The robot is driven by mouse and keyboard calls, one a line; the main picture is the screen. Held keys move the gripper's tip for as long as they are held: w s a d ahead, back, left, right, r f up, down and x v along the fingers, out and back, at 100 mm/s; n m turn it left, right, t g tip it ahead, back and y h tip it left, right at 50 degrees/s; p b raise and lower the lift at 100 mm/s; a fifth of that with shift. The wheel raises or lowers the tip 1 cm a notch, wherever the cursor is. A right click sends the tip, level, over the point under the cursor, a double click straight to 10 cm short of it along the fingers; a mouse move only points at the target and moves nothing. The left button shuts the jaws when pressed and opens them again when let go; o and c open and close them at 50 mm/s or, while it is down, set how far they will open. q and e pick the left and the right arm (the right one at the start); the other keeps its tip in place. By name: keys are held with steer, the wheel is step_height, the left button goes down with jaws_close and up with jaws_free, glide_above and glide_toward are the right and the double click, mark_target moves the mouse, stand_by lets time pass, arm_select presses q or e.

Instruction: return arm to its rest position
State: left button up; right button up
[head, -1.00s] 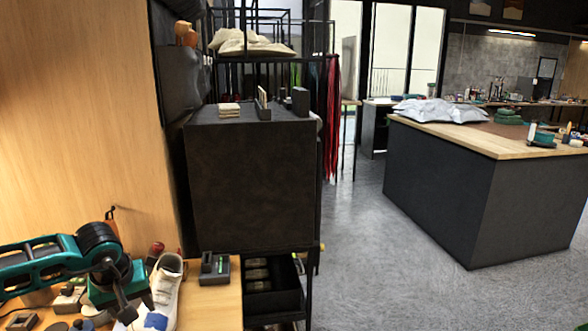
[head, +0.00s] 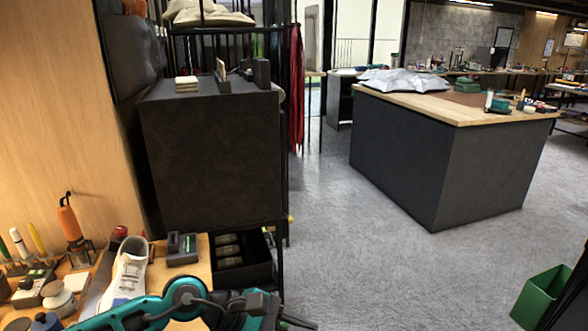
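My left arm crosses the bottom edge of the head view in teal and black. Its dark gripper (head: 285,314) is at the bottom, right of the workbench edge, and partly cut off by the frame. I cannot tell whether its fingers are open or shut, and no held object shows. A white sneaker (head: 130,268) lies on the wooden workbench (head: 196,270), left of the gripper and apart from it. The arm covers the sneaker's near end. My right gripper is not in view.
An orange-handled tool (head: 69,222) and several small tools stand at left. A dark cabinet (head: 212,160) rises behind the bench. A green bin (head: 541,298) is at lower right. The grey floor between is clear.

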arm_select(q)
steer(key=a+f+m+t+y, duration=0.15)
steer(key=a+m+t, duration=0.35)
steer(key=m, duration=0.7)
steer(key=a+f+m+t, duration=0.2)
steer(key=a+m+t, duration=0.25)
steer(key=m, duration=0.65)
steer(key=a+f+m+t+y, duration=0.1)
steer(key=a+m+t, duration=0.35)
steer(key=m, duration=0.75)
steer(key=s+a+f+n+g+y, duration=0.2)
steer(key=s+a+f+n+y, duration=0.1)
steer(key=s+a+f+n, duration=0.35)
steer(key=s+a+f+n+g+y, duration=0.2)
steer(key=s+a+f+n+y, duration=0.2)
steer(key=a+f+n, duration=0.35)
steer(key=d+r+n, duration=0.2)
steer(key=d+n, duration=0.4)
steer(key=d, duration=0.4)
steer(key=shift+w+n+t, duration=0.15)
steer(key=shift+n+t, duration=0.15)
steer(key=shift+n, duration=0.1)
